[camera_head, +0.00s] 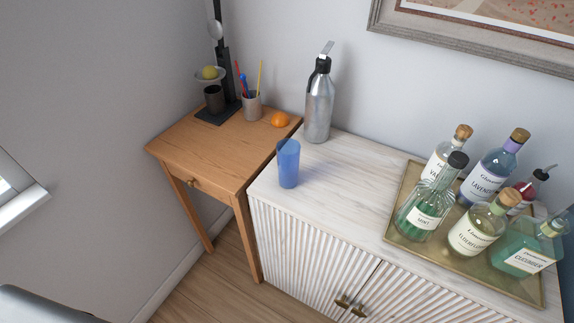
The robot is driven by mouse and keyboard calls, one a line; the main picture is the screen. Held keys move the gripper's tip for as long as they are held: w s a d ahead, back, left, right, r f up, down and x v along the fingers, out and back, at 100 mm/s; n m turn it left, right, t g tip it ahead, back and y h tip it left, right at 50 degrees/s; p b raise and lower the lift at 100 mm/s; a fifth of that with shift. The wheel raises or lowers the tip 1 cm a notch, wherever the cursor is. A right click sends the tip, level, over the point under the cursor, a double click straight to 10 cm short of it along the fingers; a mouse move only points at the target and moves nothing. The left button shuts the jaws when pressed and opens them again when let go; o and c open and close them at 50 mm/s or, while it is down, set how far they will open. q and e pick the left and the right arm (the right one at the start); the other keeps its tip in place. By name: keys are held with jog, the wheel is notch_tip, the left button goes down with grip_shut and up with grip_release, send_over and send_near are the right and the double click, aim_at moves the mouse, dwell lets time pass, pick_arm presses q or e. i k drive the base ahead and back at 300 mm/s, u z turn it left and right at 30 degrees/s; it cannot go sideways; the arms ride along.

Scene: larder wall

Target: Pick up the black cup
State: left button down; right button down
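A small black cup (214,98) stands upright on the dark base of a black stand (224,60), at the back of the wooden side table (198,150). A small bowl with a yellow round fruit (210,72) is just above the cup. A grey pen holder (252,106) stands to the right of the cup. Neither of my grippers is in view.
An orange (280,120) lies near the table's right edge. On the white cabinet (335,180) stand a blue glass (288,164), a silver bottle (319,102) and a gold tray (398,216) of several bottles. The table's front is clear.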

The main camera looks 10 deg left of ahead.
aim_at(215, 100)
jog(key=k, duration=0.5)
jog(key=u, duration=1.65)
jog(key=i, duration=1.3)
jog(key=z, duration=1.2)
